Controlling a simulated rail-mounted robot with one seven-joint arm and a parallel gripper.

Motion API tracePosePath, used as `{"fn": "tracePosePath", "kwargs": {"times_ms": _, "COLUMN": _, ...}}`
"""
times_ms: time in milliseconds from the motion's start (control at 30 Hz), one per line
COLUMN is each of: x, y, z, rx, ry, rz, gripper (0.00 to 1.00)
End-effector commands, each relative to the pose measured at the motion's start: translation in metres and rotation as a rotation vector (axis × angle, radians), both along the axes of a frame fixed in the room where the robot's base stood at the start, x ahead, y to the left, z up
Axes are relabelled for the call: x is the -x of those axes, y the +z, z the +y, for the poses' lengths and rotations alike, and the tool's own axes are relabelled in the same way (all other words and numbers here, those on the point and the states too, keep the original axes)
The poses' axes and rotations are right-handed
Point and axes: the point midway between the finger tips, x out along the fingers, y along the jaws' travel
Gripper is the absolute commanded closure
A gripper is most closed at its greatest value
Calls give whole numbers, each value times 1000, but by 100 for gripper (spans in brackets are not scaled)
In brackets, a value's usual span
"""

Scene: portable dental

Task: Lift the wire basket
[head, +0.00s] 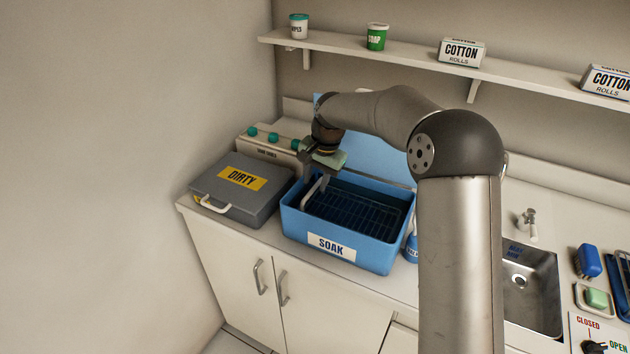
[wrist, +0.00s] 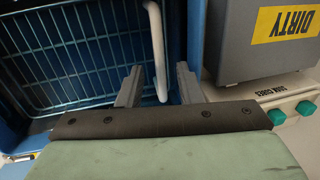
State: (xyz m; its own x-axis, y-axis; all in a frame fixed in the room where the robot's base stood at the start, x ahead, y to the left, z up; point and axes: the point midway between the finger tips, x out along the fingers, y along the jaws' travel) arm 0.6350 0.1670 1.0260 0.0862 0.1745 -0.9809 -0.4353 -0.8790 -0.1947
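The wire basket (head: 358,216) sits down inside the blue SOAK tub (head: 375,257); its dark grid also shows in the wrist view (wrist: 75,62). Its pale bar handle (head: 314,192) stands at the left end of the tub. In the wrist view the handle (wrist: 158,50) lies between the two fingers of my gripper (wrist: 158,86), with a gap visible on each side. My gripper is open and is over the tub's left end. In the head view my gripper (head: 318,172) is partly hard to make out against the tub.
A grey DIRTY case (head: 245,200) stands close on the tub's left. A box with teal knobs (head: 270,147) is behind it. The tub's blue lid (head: 370,155) stands upright behind. A shelf (head: 400,57) runs above. A sink (head: 530,285) is at right.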

Motion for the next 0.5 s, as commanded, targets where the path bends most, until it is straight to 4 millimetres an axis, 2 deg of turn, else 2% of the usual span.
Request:
{"fn": "tracePosePath", "kwargs": {"times_ms": 200, "x": -1, "y": -13, "z": 3, "rx": 0, "ry": 0, "rz": 1, "gripper": 67}}
{"fn": "tracePosePath", "kwargs": {"times_ms": 433, "x": -1, "y": -14, "z": 3, "rx": 0, "ry": 0, "rz": 0, "gripper": 67}}
{"fn": "tracePosePath", "kwargs": {"times_ms": 467, "x": -1, "y": -14, "z": 3, "rx": 0, "ry": 0, "rz": 0, "gripper": 70}}
{"fn": "tracePosePath", "kwargs": {"times_ms": 500, "x": -1, "y": -14, "z": 3, "rx": 0, "ry": 0, "rz": 0, "gripper": 81}}
